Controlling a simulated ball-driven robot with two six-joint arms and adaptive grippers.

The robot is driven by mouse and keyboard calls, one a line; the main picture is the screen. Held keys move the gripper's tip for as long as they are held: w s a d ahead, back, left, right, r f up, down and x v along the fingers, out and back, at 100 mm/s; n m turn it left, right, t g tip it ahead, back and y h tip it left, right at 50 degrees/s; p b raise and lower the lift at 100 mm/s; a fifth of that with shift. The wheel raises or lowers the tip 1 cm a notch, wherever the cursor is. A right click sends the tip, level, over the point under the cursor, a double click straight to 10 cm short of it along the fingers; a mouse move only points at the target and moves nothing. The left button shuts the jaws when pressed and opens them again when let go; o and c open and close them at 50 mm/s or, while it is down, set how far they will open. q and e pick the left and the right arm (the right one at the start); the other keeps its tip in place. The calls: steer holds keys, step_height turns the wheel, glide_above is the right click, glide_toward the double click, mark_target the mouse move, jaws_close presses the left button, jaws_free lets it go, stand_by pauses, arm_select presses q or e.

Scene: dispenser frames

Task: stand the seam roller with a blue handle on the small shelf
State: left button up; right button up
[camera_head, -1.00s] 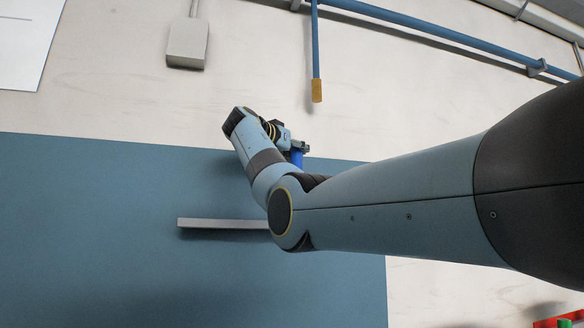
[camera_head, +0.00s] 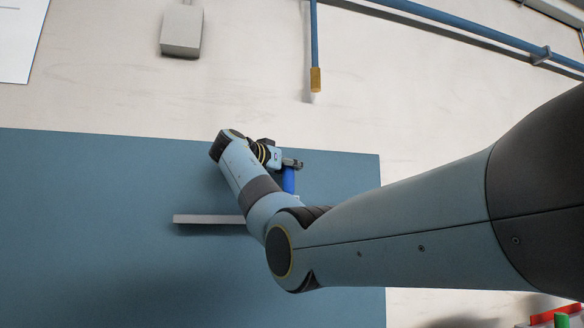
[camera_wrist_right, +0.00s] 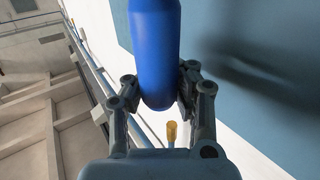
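The small shelf (camera_head: 208,219) is a thin pale grey ledge on the blue wall panel. Its left part shows in the head view; my right arm hides the rest. My right gripper (camera_head: 291,164) is shut on the blue handle (camera_head: 289,180) of the seam roller, just above the level of the shelf in the picture. In the right wrist view the blue handle (camera_wrist_right: 155,50) stands between both fingers of the gripper (camera_wrist_right: 158,88). The roller head does not show clearly, and I cannot tell whether the tool touches the shelf. My left gripper is not in view.
A blue rail (camera_head: 440,30) runs across the upper right, with a blue bar ending in a yellow tip (camera_head: 315,80). A grey box (camera_head: 181,32) is on the pale wall. Red and green items (camera_head: 556,314) sit at the lower right.

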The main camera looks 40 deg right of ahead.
steer(key=o, duration=0.4)
steer(key=shift+o, duration=0.3)
steer(key=shift+r, duration=0.1)
steer(key=shift+r, duration=0.15)
steer(key=s+a+b, duration=0.1)
steer(key=a+b, duration=0.3)
steer(key=a, duration=0.8)
steer(key=shift+s+b, duration=0.2)
steer(key=shift+b, duration=0.15)
